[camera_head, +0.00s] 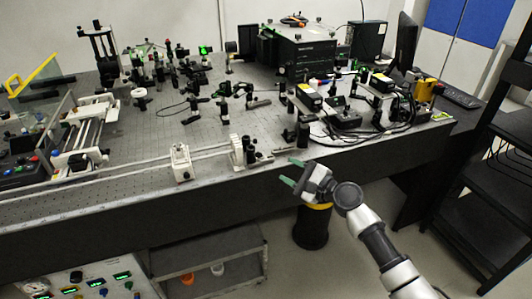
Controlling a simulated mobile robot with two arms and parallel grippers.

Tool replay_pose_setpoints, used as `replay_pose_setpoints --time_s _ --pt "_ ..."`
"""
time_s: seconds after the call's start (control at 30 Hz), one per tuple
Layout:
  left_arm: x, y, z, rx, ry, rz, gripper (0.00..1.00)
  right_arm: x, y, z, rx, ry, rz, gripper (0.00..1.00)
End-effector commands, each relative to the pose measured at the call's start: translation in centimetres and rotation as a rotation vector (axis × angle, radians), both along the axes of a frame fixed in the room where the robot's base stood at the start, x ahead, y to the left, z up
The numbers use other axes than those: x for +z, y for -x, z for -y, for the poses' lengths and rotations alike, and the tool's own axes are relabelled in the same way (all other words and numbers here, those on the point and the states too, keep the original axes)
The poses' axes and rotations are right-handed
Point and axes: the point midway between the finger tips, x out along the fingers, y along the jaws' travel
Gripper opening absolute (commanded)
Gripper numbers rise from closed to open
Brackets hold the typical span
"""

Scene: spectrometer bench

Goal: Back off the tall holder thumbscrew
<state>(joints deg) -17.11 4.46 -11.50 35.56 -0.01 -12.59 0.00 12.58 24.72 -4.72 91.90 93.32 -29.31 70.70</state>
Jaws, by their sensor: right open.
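My right gripper (291,172) comes in from the lower right, with its green-tipped fingers apart and nothing between them. It is near the front edge of the bench. Several optics holders on posts stand on the bench, and a tall dark holder (303,131) is behind and above the gripper in the picture. A white mount with dark posts (238,151) stands left of the gripper. The thumbscrew is too small to make out, and I cannot tell which holder carries it. My left gripper is not in view.
Cables and boxes crowd the right side. A black stool-like cylinder (311,230) is below my gripper, and a black shelf rack (480,200) stands at right.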

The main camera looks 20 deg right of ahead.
Motion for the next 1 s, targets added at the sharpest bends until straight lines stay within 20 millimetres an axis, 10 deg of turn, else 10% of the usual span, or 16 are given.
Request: replay_pose_setpoints --time_s 0.5,1.0 --pt "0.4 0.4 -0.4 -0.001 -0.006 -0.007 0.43 -0.1 -7.5 -4.6 -0.003 0.003 0.0 0.43" --pt "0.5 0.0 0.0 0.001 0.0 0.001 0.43 -0.1 -8.4 -5.2 -0.002 0.006 0.0 0.34"
